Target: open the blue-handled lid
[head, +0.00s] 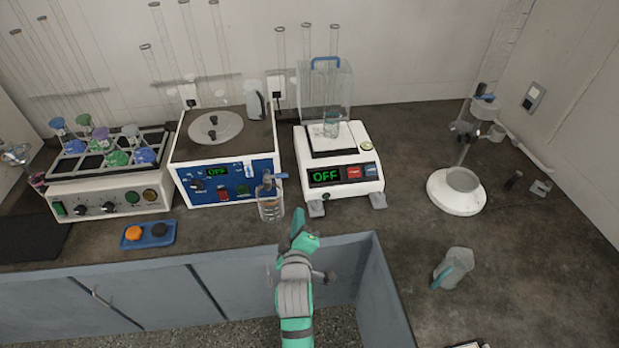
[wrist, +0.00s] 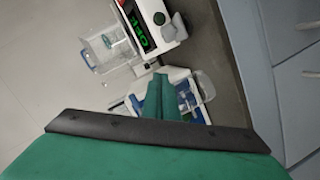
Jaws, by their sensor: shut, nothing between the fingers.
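A clear box-shaped cover with a blue handle (head: 325,63) stands upright at the back of the white balance (head: 340,195), whose display reads OFF. In the wrist view the clear cover (wrist: 97,55) shows near the lit display. My gripper (head: 298,215) is shut and empty, in front of and below the balance, apart from the cover. In the wrist view its teal fingers (wrist: 166,98) are together.
A clear vessel with a blue top part (head: 270,205) stands just left of my gripper. A blue-fronted machine (head: 225,180) is left of the balance. A white stand (head: 457,195) and a jug (head: 455,268) are on the right. The bench between them is clear.

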